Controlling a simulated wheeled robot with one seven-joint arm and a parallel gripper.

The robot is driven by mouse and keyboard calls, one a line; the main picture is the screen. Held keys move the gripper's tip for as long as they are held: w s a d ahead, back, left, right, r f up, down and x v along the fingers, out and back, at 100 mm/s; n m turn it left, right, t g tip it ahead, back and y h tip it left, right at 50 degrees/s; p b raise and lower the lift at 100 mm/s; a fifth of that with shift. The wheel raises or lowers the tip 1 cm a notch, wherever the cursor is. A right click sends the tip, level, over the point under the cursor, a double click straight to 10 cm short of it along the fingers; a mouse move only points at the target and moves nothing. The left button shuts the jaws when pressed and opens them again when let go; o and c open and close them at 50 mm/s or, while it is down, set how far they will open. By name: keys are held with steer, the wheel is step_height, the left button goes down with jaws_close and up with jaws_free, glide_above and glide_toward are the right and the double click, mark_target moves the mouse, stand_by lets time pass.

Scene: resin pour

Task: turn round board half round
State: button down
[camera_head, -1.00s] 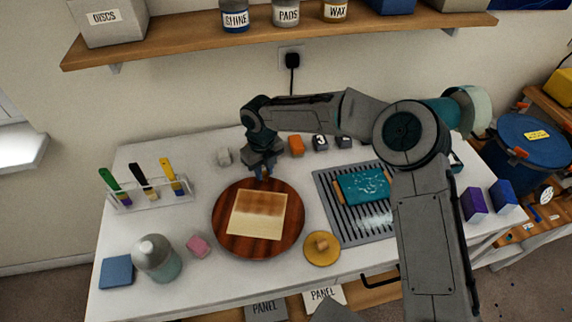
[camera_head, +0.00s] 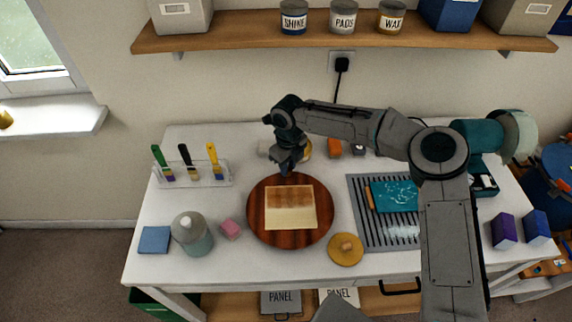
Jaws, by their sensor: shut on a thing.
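The round board (camera_head: 258,222) is a dark reddish-brown wooden disc lying on the white table, left of its middle. A square panel (camera_head: 290,220) lies on it, brown on the far half and pale on the near half. My gripper (camera_head: 286,170) reaches down to the far rim of the round board and is shut on it. The fingertips are small and partly hidden, so their exact hold on the rim is unclear.
A yellow disc (camera_head: 345,250) and a slotted grey tray (camera_head: 385,235) are on the right. A wall shelf (camera_head: 350,36) hangs behind.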

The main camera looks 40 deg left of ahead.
steer(key=shift+d+f, duration=0.1)
steer(key=shift+f, duration=0.05)
steer(key=c, duration=1.2)
jaws_free()
step_height(320, 180, up, 14)
steer(key=shift+b, duration=0.35)
